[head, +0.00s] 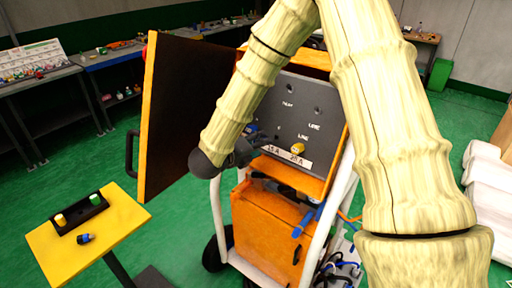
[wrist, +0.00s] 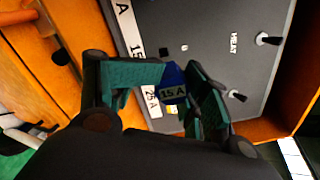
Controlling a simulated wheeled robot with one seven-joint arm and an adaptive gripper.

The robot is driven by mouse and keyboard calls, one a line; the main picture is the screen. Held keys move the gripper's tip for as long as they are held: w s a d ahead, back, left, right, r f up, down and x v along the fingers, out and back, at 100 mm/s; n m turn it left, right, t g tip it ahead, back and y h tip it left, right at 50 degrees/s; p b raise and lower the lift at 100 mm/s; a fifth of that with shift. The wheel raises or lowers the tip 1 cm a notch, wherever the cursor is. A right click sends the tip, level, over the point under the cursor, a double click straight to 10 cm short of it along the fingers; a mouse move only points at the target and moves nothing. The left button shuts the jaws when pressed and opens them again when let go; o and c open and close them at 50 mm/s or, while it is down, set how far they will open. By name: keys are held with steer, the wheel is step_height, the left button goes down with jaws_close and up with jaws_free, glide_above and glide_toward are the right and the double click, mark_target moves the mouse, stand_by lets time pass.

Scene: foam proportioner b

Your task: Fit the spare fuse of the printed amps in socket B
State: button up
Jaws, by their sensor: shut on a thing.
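My gripper (wrist: 178,88) is shut on a blue fuse (wrist: 172,75) printed 15 A, in front of the grey panel (wrist: 220,45). The fuse hides the panel behind it, so I cannot tell whether it touches a socket. In the head view my gripper (head: 256,150) is a dark shape at the panel's lower left, and its fuse is hidden. A yellow fuse (head: 297,148) sits on the panel to the right. White amp labels (head: 289,158) run below.
A yellow stand (head: 125,213) at lower left bears a black tray (head: 80,214) with a yellow fuse (head: 60,220) and a green fuse (head: 95,199). A dark blue fuse (head: 86,239) lies beside the tray. The open orange-edged door (head: 185,115) stands left of the panel.

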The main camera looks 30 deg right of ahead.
mark_target(275, 140)
steer(key=shift+b+x, duration=1.05)
steer(key=shift+x, duration=1.6)
steer(key=shift+f, duration=0.15)
steer(key=shift+x, duration=1.35)
steer(key=o, duration=0.3)
steer(key=o, duration=0.9)
steer(key=shift+f, duration=0.1)
steer(key=shift+o, duration=0.5)
